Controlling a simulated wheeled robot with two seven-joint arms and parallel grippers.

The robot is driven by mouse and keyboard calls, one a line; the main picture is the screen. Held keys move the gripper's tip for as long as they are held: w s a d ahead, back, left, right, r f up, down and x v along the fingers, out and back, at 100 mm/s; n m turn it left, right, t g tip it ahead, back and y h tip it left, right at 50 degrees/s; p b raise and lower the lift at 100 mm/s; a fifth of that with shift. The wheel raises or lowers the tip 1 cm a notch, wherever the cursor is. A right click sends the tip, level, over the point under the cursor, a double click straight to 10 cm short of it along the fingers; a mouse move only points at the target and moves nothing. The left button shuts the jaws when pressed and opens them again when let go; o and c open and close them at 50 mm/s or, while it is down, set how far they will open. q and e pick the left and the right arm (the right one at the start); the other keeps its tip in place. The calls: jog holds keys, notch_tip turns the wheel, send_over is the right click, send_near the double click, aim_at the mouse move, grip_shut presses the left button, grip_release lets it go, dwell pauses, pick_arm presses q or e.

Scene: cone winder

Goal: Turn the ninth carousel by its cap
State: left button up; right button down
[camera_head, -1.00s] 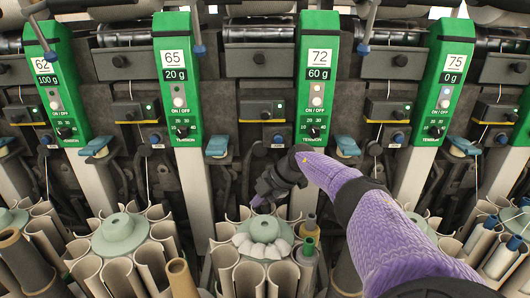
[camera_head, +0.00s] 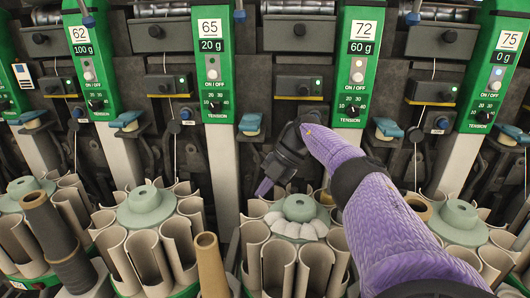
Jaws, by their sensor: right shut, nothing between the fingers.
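Several carousels of upright beige half-tubes stand in a row, each with a grey-green cap in the middle. The carousel (camera_head: 278,262) nearest my right gripper has a round cap (camera_head: 300,207) with whitish lumps around its front. I cannot tell by any mark which carousel is the ninth. My right gripper (camera_head: 265,187) comes in on the purple arm from the right. It is shut and empty, its tip pointing down, just left of and a little above this cap in the picture, seemingly apart from it. My forearm hides the right side of this carousel. My left gripper is not in view.
Green tension panels numbered 62, 65 (camera_head: 211,70), 72 (camera_head: 359,70) and 75 rise behind. Other capped carousels stand left (camera_head: 145,206) and right (camera_head: 458,222). Brown cones (camera_head: 211,265) stick up at the front left. Blue-topped parts (camera_head: 250,124) hang above the carousels.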

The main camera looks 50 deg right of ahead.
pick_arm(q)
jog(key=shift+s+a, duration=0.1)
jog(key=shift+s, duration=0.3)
pick_arm(e)
jog(key=shift+r, duration=0.25)
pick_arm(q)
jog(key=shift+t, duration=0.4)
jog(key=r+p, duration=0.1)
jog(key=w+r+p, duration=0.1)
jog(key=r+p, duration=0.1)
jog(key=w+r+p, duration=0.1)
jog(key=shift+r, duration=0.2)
pick_arm(e)
notch_tip(320, 180, up, 9)
jog(key=shift+r, duration=0.2)
